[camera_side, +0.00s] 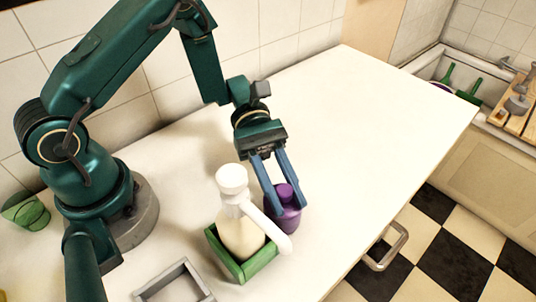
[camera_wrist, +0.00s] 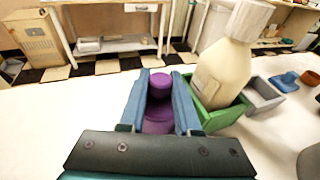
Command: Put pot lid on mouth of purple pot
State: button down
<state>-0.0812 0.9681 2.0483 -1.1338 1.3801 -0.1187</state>
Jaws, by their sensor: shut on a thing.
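My gripper (camera_side: 288,207) is shut on a purple bottle-like thing (camera_side: 288,220) with a narrower rounded top. In the wrist view, the gripper (camera_wrist: 161,76) has its two blue fingers on either side of this purple thing (camera_wrist: 160,90). It is upright at the white counter, but I cannot tell whether its base touches. A grey knobbed piece, possibly the pot lid (camera_side: 518,104), lies on a wooden board at the far right. A purple edge, possibly of the purple pot (camera_side: 441,86), shows in the basin; most of it is hidden.
A green box (camera_side: 242,268) holding a cream bottle with a white top (camera_side: 238,230) stands close beside the gripper. A grey tray (camera_side: 172,284) is near the front. Green-handled things (camera_side: 470,92) lie in the basin (camera_side: 428,66), across a floor gap. The counter's right half is clear.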

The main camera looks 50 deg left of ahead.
jog(key=shift+f, duration=0.35)
jog(key=c, duration=0.6)
grip_release()
jog(key=shift+r, duration=0.1)
jog(key=shift+r, duration=0.3)
jog(key=v, duration=1.1)
jog(key=s+a+r+m+t+y, duration=0.1)
jog(key=s+r+m+t+y, duration=0.1)
jog(key=s+m+t+y, duration=0.1)
jog(key=s+a+r+m+t+y, duration=0.2)
jog(key=s+r+m+t+y, duration=0.1)
jog(key=m+y, duration=0.3)
jog(key=s+a+r+m+t+y, duration=0.2)
jog(key=s+r+m+t+y, duration=0.1)
jog(key=m+t+y, duration=0.1)
jog(key=shift+s+m+t+y, duration=0.2)
jog(key=shift+m+t+y, duration=0.1)
jog(key=shift+m+y, duration=0.35)
